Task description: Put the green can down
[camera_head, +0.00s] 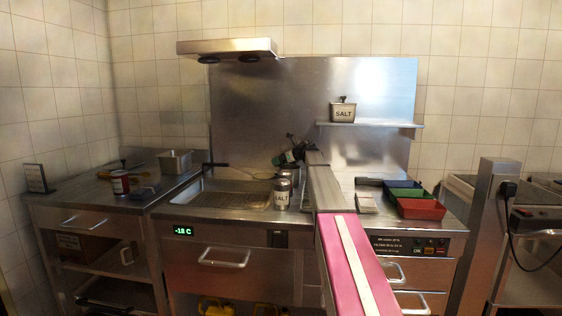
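The green can (286,159) is small and tilted, left of the end of my arm, in front of the steel back panel. My gripper (294,152) is dark and small in the picture and appears closed around the can. The fingers are partly hidden, so the exact grip is hard to see. The can appears to be just above a metal container (290,174) on the counter. I cannot tell whether they touch.
A salt canister (281,194) stands right of the grill (226,200). Red (421,209) and green (404,193) trays sit at right. A red-and-white can (120,182) and a steel pan (175,162) stand on the left counter.

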